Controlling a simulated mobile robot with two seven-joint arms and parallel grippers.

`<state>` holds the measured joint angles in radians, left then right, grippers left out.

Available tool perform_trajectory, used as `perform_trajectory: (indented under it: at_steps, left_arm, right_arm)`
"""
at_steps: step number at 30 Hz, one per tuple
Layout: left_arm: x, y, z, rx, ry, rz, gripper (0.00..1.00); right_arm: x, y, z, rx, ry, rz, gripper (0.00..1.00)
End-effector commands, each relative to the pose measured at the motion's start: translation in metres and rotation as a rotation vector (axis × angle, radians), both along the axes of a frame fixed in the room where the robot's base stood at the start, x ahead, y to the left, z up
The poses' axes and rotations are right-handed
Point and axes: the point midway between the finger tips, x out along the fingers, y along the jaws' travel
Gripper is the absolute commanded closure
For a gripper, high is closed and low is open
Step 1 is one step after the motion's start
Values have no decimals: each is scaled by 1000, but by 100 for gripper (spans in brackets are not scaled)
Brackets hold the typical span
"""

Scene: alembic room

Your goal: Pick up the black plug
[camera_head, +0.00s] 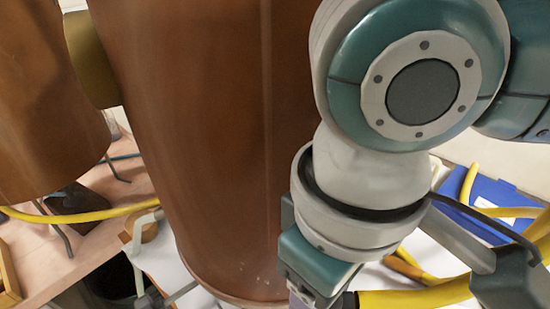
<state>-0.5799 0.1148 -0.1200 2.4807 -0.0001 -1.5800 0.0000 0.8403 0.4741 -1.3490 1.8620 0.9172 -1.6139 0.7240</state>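I cannot make out the black plug for certain. A small dark piece (352,300) shows at the bottom edge, beside the end of a thick yellow hose (415,297); I cannot tell what it is. The wrist of my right arm (358,205) comes down from the upper right in front of a large copper vessel. Teal housing (315,265) at its lower end reaches the bottom of the picture. The fingertips are not visible, so I cannot tell what they hold. My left gripper is not in view.
The large copper vessel (205,140) fills the middle and blocks the view behind it. Another copper vessel (45,110) stands at left. A yellow hose (85,215) crosses a pinkish bench (120,180). A blue object (500,193) and more yellow hoses lie at right.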

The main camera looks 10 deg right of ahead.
Motion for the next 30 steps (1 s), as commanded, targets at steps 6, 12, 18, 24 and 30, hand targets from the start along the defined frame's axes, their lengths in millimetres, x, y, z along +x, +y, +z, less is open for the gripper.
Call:
perform_trajectory:
  at_steps: [6,12,18,24,30]
  left_arm:
    - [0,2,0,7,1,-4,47]
    - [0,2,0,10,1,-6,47]
    - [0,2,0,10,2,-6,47]
    - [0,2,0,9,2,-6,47]
    - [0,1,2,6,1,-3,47]
  right_arm:
    - [0,0,0,0,0,0,69]
    - [0,0,0,0,0,0,91]
    - [0,0,0,0,0,0,100]
    - [0,0,1,1,-1,0,100]
    - [0,1,11,2,-1,0,100]
